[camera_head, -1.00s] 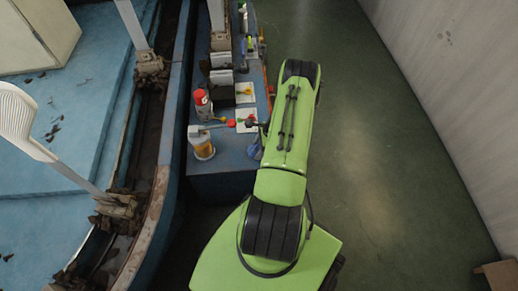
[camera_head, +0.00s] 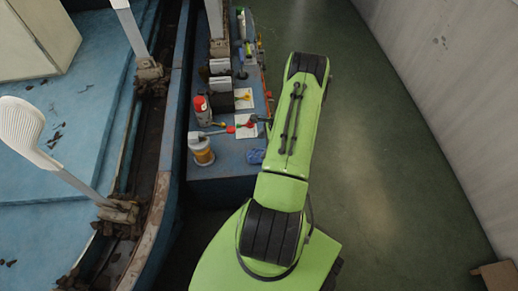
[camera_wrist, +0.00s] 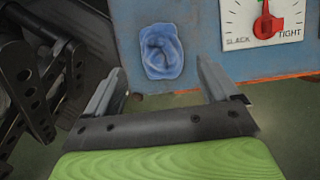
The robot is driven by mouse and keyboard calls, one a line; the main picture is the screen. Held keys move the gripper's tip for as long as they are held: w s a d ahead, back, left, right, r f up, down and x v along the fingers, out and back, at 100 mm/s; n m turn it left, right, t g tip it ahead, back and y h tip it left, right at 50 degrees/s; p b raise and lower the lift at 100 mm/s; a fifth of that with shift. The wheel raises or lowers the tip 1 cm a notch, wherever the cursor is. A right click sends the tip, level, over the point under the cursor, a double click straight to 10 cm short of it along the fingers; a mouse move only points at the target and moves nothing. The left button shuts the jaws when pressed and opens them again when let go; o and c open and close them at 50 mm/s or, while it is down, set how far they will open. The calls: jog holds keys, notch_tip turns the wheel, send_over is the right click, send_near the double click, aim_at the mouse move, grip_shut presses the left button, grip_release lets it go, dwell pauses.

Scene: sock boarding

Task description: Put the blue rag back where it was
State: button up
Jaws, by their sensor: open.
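The blue rag (camera_head: 255,156) lies crumpled on the near right part of the blue bench top (camera_head: 222,170), beside my arm in the head view. In the wrist view the rag (camera_wrist: 162,52) lies flat on the bench surface, near its edge. My gripper (camera_wrist: 161,80) is open and empty, its fingers spread wide apart with the rag ahead of the gap between them. I see no finger touching the rag. In the head view my arm hides most of the gripper.
A SLACK/TIGHT dial with a red pointer (camera_wrist: 266,22) is right of the rag. A red-capped can (camera_head: 201,110) and an orange-and-white container (camera_head: 201,150) stand at the bench's left. The green floor (camera_head: 375,150) right of my arm is clear.

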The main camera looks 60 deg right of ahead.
jog(key=w+a+r+n+h+p, duration=0.1)
jog(key=w+r+n, duration=0.2)
jog(key=r, duration=0.6)
jog(key=w+a+r+n, duration=0.2)
jog(key=r+n, duration=0.1)
jog(key=r, duration=0.6)
jog(key=w+a+r+n+h, duration=0.25)
jog(key=a+r+n, duration=0.65)
jog(key=a+r, duration=0.5)
jog(key=s+a+r+n+t, duration=0.2)
jog(key=s+a+r+n, duration=0.8)
jog(key=s+a+n, duration=0.5)
notch_tip(320, 180, up, 15)
jog(key=m+p, duration=0.2)
jog(key=p, duration=1.2)
jog(key=shift+w+a+p, duration=0.3)
jog(key=shift+w, duration=0.05)
jog(key=shift+y, duration=0.25)
